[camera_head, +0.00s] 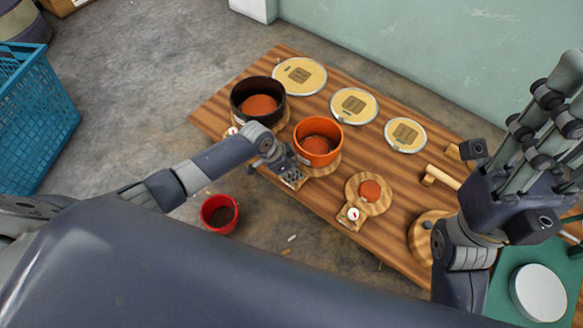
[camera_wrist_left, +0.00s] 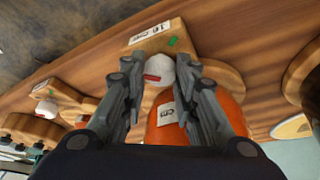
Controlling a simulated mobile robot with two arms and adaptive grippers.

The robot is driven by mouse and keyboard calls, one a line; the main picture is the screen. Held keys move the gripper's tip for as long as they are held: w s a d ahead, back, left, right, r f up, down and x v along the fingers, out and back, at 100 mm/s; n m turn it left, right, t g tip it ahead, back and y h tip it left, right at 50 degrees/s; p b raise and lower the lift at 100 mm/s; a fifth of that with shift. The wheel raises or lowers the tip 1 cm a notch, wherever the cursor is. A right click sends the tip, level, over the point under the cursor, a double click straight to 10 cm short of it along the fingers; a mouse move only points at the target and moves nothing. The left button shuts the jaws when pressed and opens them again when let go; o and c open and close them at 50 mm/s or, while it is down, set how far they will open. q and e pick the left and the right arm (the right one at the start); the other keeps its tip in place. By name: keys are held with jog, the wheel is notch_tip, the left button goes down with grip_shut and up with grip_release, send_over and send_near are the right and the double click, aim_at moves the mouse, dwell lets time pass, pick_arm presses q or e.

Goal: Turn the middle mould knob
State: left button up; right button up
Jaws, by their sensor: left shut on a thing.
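The middle mould is an orange pot (camera_head: 318,140) on a round wooden base, with reddish-brown material inside. In the left wrist view the orange pot (camera_wrist_left: 165,128) sits partly behind my fingers. The middle mould knob (camera_wrist_left: 188,68) is white with a red mark, on a wooden block (camera_wrist_left: 150,36) with a label. My left gripper (camera_wrist_left: 162,78) is shut on this knob, one finger on each side. In the head view my left gripper (camera_head: 285,170) hides the knob. My right gripper (camera_head: 545,120) is raised at the right, away from the moulds; its fingers' opening is unclear.
On the wooden table (camera_head: 235,110) stand a black pot (camera_head: 243,92) to the left and a smaller wooden mould base with a white knob (camera_head: 353,214) to the right. Several round yellow discs (camera_head: 300,76) lie behind. A red bucket (camera_head: 220,213) and blue basket (camera_head: 40,120) stand off the table.

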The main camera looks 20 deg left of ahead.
pick_arm(q)
jog(key=o, duration=1)
jog(key=shift+r, duration=0.1)
jog(key=shift+s+a+r, duration=0.15)
jog(key=shift+a+r, duration=0.05)
jog(key=shift+r, duration=0.35)
jog(key=v, duration=1)
jog(key=shift+s+a+r, duration=0.1)
jog(key=shift+s+r, duration=0.05)
jog(key=shift+r, duration=0.1)
